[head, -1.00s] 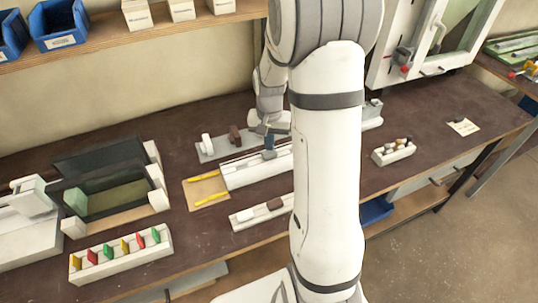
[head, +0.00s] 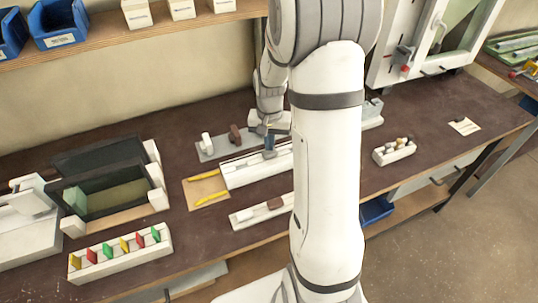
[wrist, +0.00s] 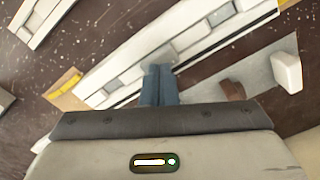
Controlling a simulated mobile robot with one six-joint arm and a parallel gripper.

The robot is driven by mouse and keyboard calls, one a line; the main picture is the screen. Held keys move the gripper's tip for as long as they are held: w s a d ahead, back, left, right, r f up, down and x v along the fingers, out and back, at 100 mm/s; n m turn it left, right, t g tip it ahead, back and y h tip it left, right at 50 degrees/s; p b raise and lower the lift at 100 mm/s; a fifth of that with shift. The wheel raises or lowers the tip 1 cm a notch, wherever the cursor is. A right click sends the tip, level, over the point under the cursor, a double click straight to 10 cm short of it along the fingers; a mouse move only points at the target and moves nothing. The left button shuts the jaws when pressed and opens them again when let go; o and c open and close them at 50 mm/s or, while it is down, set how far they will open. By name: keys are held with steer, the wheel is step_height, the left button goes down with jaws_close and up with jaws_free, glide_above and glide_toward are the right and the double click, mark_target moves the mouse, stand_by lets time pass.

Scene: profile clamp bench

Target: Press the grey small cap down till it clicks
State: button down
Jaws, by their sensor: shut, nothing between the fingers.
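A long white profile (head: 240,174) lies on the dark bench, partly behind my arm in the head view. In the wrist view the white profile (wrist: 130,48) runs diagonally and carries several grey pieces. One small grey piece (wrist: 160,54) lies right at my fingertips and looks like the grey small cap. My gripper (wrist: 158,68) is shut and empty, its blue-grey fingers together over the profile. It also shows in the head view (head: 269,153), low over the profile. Whether the fingertips touch the cap, and how deep the cap sits, I cannot tell.
Behind the profile, a grey plate holds a white block (head: 206,143) and a brown block (head: 235,134). Yellow strips (head: 212,198) lie at its left end. A white tray (head: 240,222) lies in front, and a small block with pegs (head: 394,151) stands to the right.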

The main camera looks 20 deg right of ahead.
steer(key=shift+f, duration=0.4)
steer(key=shift+f+b, duration=0.5)
steer(key=shift+b, duration=0.1)
stand_by(0.4)
steer(key=shift+r+p, duration=2.4)
steer(key=shift+r, duration=1.2)
steer(key=s+a+r+n+t, duration=0.1)
steer(key=s+a+r+n, duration=0.1)
steer(key=s, duration=0.4)
steer(key=s+a+r+n+t, duration=0.1)
steer(key=s+a+r+n, duration=0.1)
steer(key=s+a+r, duration=0.2)
steer(key=s+a+r+n+t, duration=0.1)
steer(key=s+a+r+n, duration=0.1)
steer(key=s+r, duration=0.5)
steer(key=shift+s+a+r, duration=0.3)
steer(key=shift+s+a, duration=0.55)
steer(key=shift+s, duration=0.35)
